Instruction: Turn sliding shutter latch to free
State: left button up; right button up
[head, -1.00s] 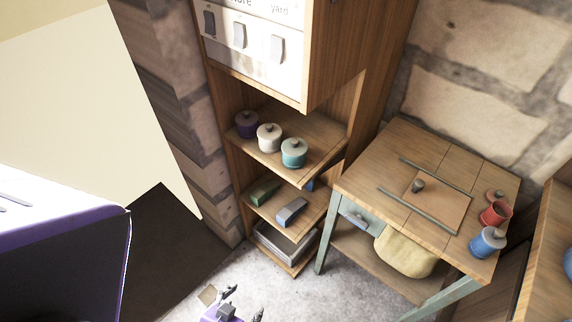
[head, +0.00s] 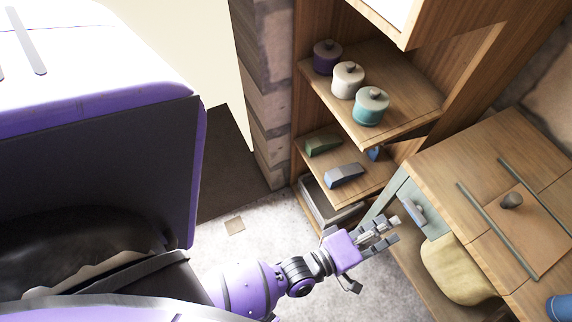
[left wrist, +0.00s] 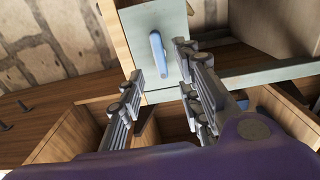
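A blue lever (head: 414,207) sits on the pale grey-green front panel (head: 432,221) of a small wooden table; I take it for the latch. In the left wrist view the lever (left wrist: 158,54) stands roughly upright on the panel. My left gripper (head: 388,231) is open and empty, just left of and below the lever in the head view. In the left wrist view its fingers (left wrist: 160,66) lie on either side of the lever, apart from it as far as I can see. A wooden shutter (head: 524,230) with a dark knob lies between two rails on the tabletop. My right gripper is out of view.
A shelf unit (head: 385,135) left of the table holds purple, white and teal lidded pots, with green and blue-grey blocks and a grey tray below. A yellowish cloth-like bundle (head: 457,272) hangs under the tabletop. A blue pot (head: 560,308) stands at the tabletop's right.

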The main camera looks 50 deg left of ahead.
aim_at(411, 214)
pick_arm(q)
jog(key=x, duration=0.7)
jog(key=shift+w+d+p, duration=0.1)
jog(key=shift+w+p, duration=0.15)
jog(key=shift+p, duration=0.1)
grip_shut()
